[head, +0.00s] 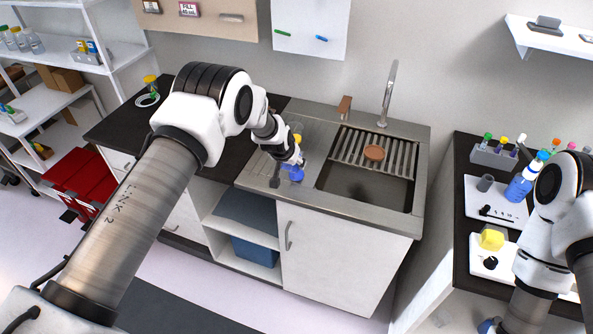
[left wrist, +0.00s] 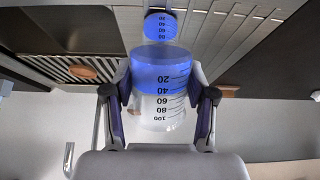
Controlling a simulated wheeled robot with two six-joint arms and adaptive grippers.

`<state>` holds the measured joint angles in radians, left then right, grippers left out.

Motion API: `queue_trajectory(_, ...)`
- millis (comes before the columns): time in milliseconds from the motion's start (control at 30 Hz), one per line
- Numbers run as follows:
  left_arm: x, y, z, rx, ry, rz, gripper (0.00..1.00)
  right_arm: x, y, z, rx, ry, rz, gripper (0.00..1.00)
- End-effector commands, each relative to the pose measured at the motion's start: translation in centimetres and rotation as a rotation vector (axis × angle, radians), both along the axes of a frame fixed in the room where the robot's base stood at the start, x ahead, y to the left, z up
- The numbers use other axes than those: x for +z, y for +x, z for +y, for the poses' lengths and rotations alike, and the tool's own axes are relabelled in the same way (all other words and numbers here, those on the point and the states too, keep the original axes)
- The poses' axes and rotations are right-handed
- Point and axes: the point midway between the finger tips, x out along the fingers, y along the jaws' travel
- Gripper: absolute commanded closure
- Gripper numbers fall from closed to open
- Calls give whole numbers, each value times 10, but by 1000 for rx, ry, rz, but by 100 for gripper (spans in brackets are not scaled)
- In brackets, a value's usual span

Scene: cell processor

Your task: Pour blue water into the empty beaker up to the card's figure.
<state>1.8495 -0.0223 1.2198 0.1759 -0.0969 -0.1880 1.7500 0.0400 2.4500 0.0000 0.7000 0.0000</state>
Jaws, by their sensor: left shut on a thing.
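The card (head: 188,9) on the wall board appears to read "FILL 40 mL". My left gripper (head: 292,164) is shut on a clear beaker, which shows best in the left wrist view (left wrist: 158,110). That view is upside down. Blue water (left wrist: 160,72) fills the beaker's base end to about the 40 mark, and the beaker looks upright. Another blue marked shape (left wrist: 160,25) lies beyond it; I cannot tell whether it is a second beaker or a reflection. In the head view the held beaker (head: 297,173) is over the steel drainboard. My right gripper is out of view.
The sink (head: 365,190) with its slatted rack and tap (head: 388,95) lies right of my left gripper. A yellow-capped bottle (head: 151,83) stands on the dark left counter.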

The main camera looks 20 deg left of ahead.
Motion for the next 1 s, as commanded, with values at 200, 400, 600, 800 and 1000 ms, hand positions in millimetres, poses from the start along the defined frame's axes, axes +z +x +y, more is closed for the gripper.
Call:
queue_trajectory(200,0,0,0,-1,0,-1,100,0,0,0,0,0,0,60)
queue_trajectory(400,0,1,0,-2,2,26,100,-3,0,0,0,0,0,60)
queue_trajectory(600,0,0,0,0,1,34,100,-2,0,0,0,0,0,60)
queue_trajectory(800,-1,1,0,-1,3,60,100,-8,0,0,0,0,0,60)
queue_trajectory(1000,1,0,0,0,3,69,100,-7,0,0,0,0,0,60)
